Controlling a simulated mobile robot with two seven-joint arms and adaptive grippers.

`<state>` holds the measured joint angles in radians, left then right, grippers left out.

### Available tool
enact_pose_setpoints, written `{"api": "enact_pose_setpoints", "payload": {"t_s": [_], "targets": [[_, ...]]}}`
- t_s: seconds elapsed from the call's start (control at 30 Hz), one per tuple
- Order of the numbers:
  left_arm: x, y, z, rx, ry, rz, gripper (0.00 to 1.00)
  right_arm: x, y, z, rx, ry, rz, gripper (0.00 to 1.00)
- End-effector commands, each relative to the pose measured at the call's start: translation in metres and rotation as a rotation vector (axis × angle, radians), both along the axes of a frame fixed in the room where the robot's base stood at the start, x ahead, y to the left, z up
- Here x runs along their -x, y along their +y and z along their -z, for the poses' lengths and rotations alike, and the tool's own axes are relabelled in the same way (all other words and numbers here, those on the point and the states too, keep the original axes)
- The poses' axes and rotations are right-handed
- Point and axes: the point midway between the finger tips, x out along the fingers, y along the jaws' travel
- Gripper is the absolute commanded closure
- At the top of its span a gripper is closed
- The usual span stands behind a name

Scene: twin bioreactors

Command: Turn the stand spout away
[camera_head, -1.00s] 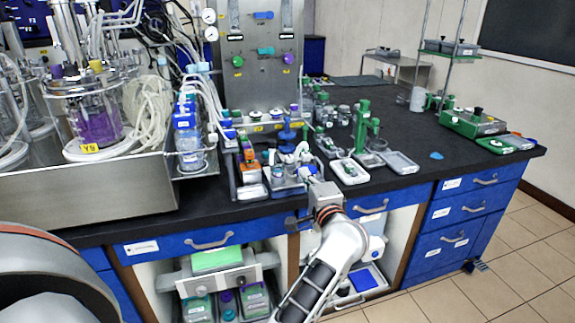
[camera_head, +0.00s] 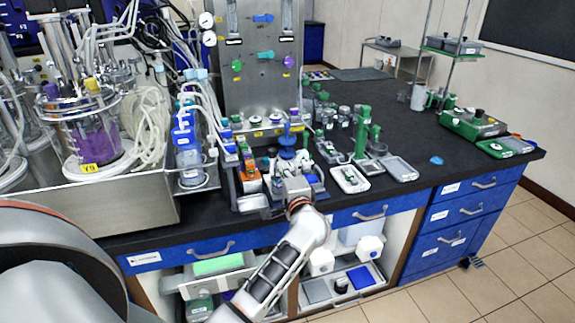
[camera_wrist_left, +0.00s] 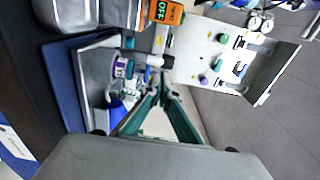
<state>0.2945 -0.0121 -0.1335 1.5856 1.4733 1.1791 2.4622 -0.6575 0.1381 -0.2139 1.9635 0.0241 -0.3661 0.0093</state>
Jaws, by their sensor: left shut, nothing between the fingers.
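A small blue-topped stand (camera_head: 287,137) stands in a tray at the bench's front, just beyond my left gripper (camera_head: 287,170). My left gripper and wrist hide its lower part in the head view. In the left wrist view, a grey arm with a black end (camera_wrist_left: 154,60), which looks like the stand's spout, reaches sideways over a blue-rimmed tray (camera_wrist_left: 84,92). My left gripper (camera_wrist_left: 163,84) is shut and empty, its teal fingers converging just below that black end. I cannot tell whether they touch it. My right gripper is not in view.
An orange-marked unit (camera_head: 249,168) stands close left of the blue stand. A steel panel with valves (camera_head: 262,70) rises behind. Open dark bench top lies at the right.

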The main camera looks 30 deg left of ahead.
Motion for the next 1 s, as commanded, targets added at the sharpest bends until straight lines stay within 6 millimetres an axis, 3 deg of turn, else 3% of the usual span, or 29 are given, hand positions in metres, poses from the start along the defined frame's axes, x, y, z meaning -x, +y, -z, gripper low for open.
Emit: {"api": "enact_pose_setpoints", "payload": {"t_s": [0.47, 1.0], "targets": [[0.001, 0.002, 0.001, -0.001, 0.001, 0.003, 1.0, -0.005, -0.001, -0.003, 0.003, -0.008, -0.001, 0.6], [0.006, 0.006, 0.002, -0.003, 0.002, 0.082, 1.0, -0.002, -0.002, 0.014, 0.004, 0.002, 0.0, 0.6]]}}
